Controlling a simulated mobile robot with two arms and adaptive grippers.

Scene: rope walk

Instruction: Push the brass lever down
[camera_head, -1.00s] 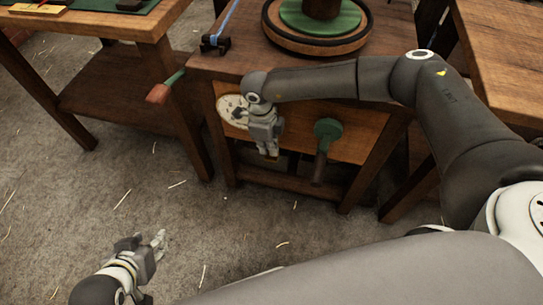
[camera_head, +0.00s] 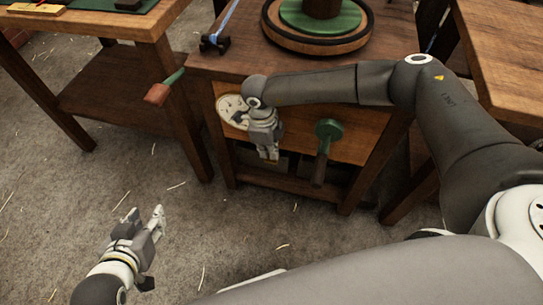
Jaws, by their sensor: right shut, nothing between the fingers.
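My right gripper (camera_head: 269,158) points down in front of the wooden bench's front panel (camera_head: 285,139). It is shut and empty. It partly covers a round cream dial plate (camera_head: 226,105) on that panel. I cannot make out a clearly brass lever; one may be hidden behind my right gripper. A lever with a green shaft and a reddish-brown handle (camera_head: 157,94) sticks out from the bench's left side. A green hub with a brown hanging handle (camera_head: 320,168) is right of my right gripper. My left gripper (camera_head: 144,212) is open and empty over the floor at lower left.
A round wooden turntable with a green top (camera_head: 313,48) stands on the bench top. A dark bracket with a blue cord (camera_head: 216,43) is left of it. Wooden tables stand at left (camera_head: 88,30) and right (camera_head: 505,70). The straw-strewn floor (camera_head: 215,215) between my grippers is clear.

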